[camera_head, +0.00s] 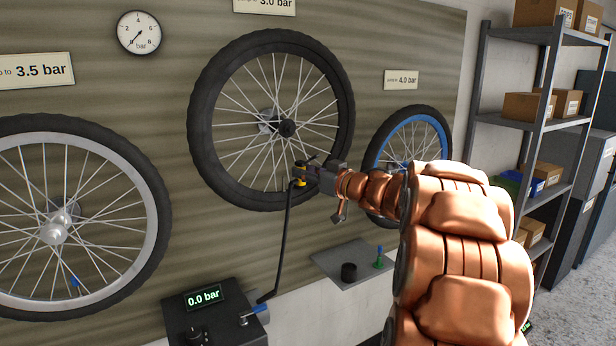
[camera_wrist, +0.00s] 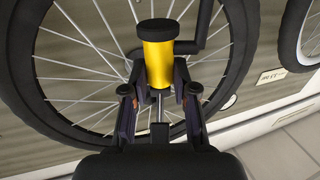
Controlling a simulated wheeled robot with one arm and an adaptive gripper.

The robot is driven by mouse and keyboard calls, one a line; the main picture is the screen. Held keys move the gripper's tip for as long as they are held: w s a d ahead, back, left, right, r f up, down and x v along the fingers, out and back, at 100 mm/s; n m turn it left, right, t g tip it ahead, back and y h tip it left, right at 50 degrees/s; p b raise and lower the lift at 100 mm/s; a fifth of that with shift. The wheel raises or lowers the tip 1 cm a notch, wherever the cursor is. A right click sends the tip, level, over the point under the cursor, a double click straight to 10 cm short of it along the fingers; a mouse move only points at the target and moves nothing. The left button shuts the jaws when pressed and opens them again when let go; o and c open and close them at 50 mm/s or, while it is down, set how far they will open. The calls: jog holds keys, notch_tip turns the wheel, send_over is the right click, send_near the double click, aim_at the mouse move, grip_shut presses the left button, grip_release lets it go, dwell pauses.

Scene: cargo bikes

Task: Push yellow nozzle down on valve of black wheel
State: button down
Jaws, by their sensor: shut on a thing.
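The black wheel (camera_head: 203,130) hangs on the wall in the middle of the head view; it also fills much of the wrist view (camera_wrist: 233,70). My gripper (camera_head: 303,174) is at the lower right part of its rim. In the wrist view my gripper (camera_wrist: 160,88) is shut on the yellow nozzle (camera_wrist: 158,65), which has a black top and stands upright between the fingers. A thin grey stem, apparently the valve (camera_wrist: 159,112), lies directly below the nozzle in line with it. I cannot tell whether the two touch.
A black hose (camera_head: 287,240) runs from the nozzle down to the pump (camera_head: 210,318), whose display reads 0.0 bar. A silver-rimmed wheel (camera_head: 152,190) hangs left, a blue-rimmed wheel (camera_head: 437,122) right.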

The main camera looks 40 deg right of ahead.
jog(key=w, duration=0.4)
jog(key=shift+w+d+r, duration=0.1)
jog(key=shift+w+r, duration=0.1)
jog(key=shift+w, duration=0.2)
jog(key=shift+w+d+f+p, duration=0.1)
jog(key=shift+w+d+p, duration=0.05)
jog(key=shift+w+p, duration=1)
jog(key=shift+w+d+p, duration=0.1)
jog(key=shift+w+p, duration=0.65)
jog(key=shift+w, duration=0.7)
jog(key=shift+s+r+p, duration=0.1)
jog(key=shift+r+p, duration=0.15)
jog(key=shift+p, duration=0.35)
jog(key=shift+f+p, duration=0.45)
jog(key=shift+f, duration=0.4)
dwell(0.7)
jog(key=c, duration=0.8)
grip_release()
